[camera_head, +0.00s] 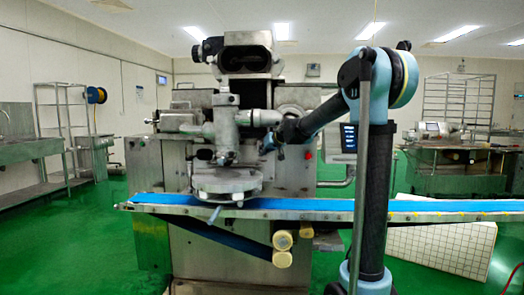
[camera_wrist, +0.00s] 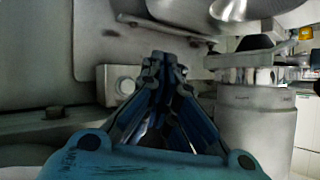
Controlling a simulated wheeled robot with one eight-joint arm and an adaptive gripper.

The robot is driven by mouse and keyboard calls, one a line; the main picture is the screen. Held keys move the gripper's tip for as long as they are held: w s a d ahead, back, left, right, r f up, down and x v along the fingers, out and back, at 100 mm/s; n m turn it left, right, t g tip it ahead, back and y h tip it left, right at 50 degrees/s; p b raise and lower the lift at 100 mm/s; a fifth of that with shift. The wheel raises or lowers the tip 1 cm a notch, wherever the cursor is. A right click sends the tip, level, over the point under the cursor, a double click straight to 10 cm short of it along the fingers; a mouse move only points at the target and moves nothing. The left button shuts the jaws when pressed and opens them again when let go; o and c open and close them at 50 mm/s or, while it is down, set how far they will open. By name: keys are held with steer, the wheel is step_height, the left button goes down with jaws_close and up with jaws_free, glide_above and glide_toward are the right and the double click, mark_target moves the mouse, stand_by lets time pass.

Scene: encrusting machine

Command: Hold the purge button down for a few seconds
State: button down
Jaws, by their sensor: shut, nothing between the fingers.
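The encrusting machine (camera_head: 205,265) stands in the middle of the head view, a large grey metal body. My gripper (camera_wrist: 165,62) is shut and empty in the wrist view, its blue fingers together and pointing at the machine's grey metal face. In the head view my gripper (camera_head: 268,144) is small and dark, close to the machine's front at the end of my arm. I cannot pick out a button marked purge. A small red round part (camera_head: 308,155) shows on the machine's front, right of my gripper. My fingers may hide part of the surface ahead.
A blue conveyor belt (camera_head: 420,206) runs across the machine's front, below my gripper. In the wrist view a metal block with a round end (camera_wrist: 124,86) is left of my fingers, and a thick metal cylinder (camera_wrist: 255,125) is close on the right. A small control screen (camera_head: 349,137) stands farther right.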

steer(key=shift+w+d, duration=0.1)
steer(key=shift+w, duration=1.9)
steer(key=shift+w, duration=0.3)
